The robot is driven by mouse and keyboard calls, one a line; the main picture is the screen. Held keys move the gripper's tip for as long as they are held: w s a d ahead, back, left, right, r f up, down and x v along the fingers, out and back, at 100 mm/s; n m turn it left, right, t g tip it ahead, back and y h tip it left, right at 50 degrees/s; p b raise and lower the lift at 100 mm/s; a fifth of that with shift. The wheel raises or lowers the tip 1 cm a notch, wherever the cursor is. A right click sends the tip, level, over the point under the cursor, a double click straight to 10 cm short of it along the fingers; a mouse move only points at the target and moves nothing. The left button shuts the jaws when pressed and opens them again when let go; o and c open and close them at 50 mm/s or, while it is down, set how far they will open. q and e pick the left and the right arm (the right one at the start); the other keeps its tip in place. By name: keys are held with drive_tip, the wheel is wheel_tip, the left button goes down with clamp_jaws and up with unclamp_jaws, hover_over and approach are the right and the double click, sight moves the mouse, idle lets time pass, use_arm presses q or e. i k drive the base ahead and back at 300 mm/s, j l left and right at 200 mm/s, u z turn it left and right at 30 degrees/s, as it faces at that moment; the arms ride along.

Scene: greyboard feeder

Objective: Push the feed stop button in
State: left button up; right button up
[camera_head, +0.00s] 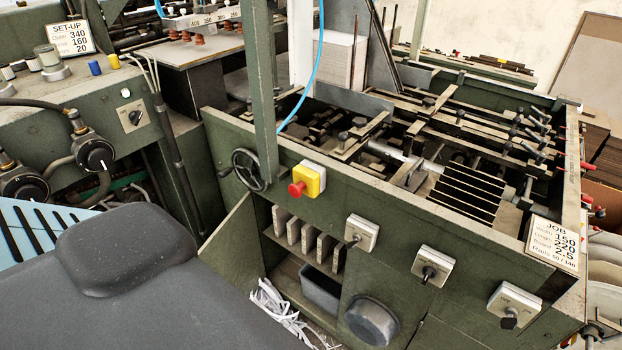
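A red mushroom-shaped button (297,189) sticks out of a yellow box (312,177) on the front of the green machine (390,215). It is the only red button that I see on this front, to the right of a handwheel (249,168). Its label is not readable, and I cannot tell whether it is pressed. Neither of my grippers is in view. Nothing covers the button.
Three grey switch boxes run down to the right: one (362,231), a second (434,262) and a third (514,303). Paper scraps (280,310) lie below. Dark grey padded shapes, perhaps mine, fill the lower left.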

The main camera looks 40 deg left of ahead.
sight(294, 190)
drive_tip(key=u, duration=1.3)
